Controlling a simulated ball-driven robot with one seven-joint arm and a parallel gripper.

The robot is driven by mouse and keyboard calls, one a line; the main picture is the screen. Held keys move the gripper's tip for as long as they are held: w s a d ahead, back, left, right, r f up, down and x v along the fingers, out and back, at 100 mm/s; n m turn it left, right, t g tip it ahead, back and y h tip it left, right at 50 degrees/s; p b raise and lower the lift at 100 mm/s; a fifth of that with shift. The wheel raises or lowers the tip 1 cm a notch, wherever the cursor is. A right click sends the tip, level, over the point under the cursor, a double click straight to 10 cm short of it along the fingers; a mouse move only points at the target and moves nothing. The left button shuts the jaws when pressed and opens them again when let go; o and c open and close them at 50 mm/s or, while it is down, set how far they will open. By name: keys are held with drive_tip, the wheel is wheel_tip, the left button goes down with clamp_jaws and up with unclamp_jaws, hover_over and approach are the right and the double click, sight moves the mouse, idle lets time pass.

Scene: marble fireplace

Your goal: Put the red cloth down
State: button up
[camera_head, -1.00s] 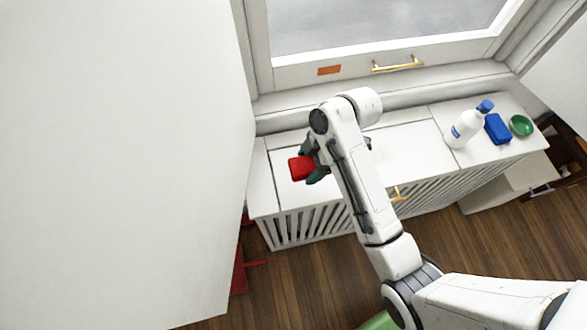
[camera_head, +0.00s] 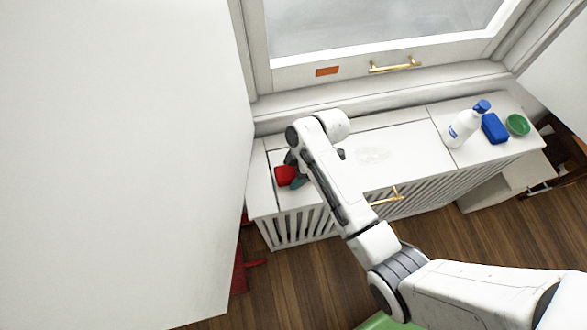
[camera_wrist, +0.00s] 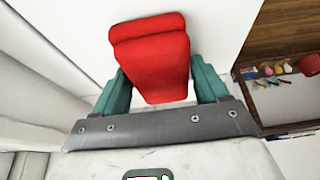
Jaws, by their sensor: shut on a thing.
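The red cloth (camera_head: 286,176) is a small folded block at the left part of the white cabinet top (camera_head: 408,146). My gripper (camera_head: 291,171) is shut on it, partly hidden behind my arm in the head view. In the wrist view the red cloth (camera_wrist: 152,58) sits between the two green fingers of my gripper (camera_wrist: 158,82). White surface lies beyond the cloth. I cannot tell whether the cloth touches the cabinet top.
The middle of the top is clear. A window (camera_head: 380,25) is behind, and a white panel (camera_head: 110,160) fills the left.

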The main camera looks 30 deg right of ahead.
drive_tip(key=shift+f, duration=0.1)
drive_tip(key=o, duration=0.9)
drive_tip(key=shift+o, duration=0.2)
drive_tip(key=shift+r, duration=0.2)
drive_tip(key=v, duration=1.2)
drive_tip(key=s+d+m+h, duration=0.1)
drive_tip(key=s+m+h, duration=0.1)
drive_tip(key=s+m, duration=0.5)
drive_tip(key=s+d+f+m+h, duration=0.1)
drive_tip(key=s+d+m+h, duration=0.1)
drive_tip(key=s+m, duration=0.6)
drive_tip(key=s, duration=0.6)
drive_tip(key=shift+s+d+f, duration=0.25)
drive_tip(key=shift+s+f, duration=0.05)
